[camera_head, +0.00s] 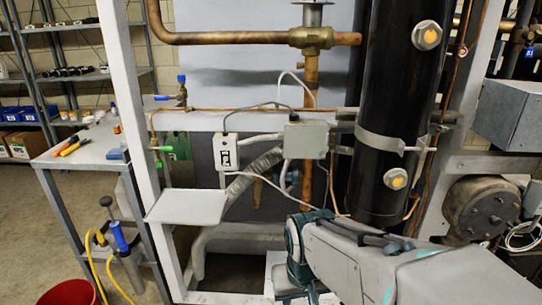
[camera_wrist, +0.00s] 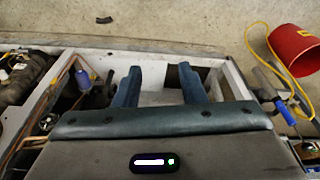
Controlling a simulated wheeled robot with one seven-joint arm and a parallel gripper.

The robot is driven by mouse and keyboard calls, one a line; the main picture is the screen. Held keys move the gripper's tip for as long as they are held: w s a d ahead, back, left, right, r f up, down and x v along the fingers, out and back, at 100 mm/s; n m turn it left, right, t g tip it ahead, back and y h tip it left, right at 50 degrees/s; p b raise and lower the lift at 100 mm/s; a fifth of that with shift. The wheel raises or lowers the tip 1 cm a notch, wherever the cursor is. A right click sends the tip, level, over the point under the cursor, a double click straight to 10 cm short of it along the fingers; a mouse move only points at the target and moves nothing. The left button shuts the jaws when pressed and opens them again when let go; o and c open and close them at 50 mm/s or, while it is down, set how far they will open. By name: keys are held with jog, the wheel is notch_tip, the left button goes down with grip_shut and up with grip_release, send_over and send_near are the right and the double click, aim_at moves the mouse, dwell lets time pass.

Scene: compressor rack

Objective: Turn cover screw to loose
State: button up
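I cannot make out a cover screw in either view. A small grey box (camera_head: 306,139) with cables is fixed in the middle of the rack in the head view, and a white switch box (camera_head: 226,151) is left of it. Any screw on them is too small to tell. My gripper is low in front of the rack in the head view, partly hidden by my own arm. In the wrist view my gripper (camera_wrist: 160,82) has its two blue fingers apart, with nothing between them. It points down toward the rack's base and floor.
A black cylinder (camera_head: 391,110) with round sight glasses stands right of the boxes. A white plate (camera_head: 187,206) juts out at the left post. A grey side table (camera_head: 82,150) with tools stands at left. A red bucket (camera_wrist: 295,47) and yellow hose (camera_wrist: 252,50) are on the floor.

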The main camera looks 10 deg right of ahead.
jog(key=w+d+f+m+t, duration=0.1)
jog(key=w+f+m+t, duration=0.15)
jog(key=w, duration=0.25)
jog(key=w+f+m+t, duration=0.1)
jog(key=w+f+m, duration=0.3)
jog(key=w, duration=0.2)
jog(key=m+t+h, duration=0.5)
jog(key=m+t, duration=0.7)
jog(key=m, duration=0.8)
send_near(322, 155)
jog(key=v, duration=0.6)
jog(key=p+x, duration=0.6)
jog(key=x, duration=0.7)
jog(key=shift+w+d, duration=0.15)
jog(key=shift+w, duration=0.15)
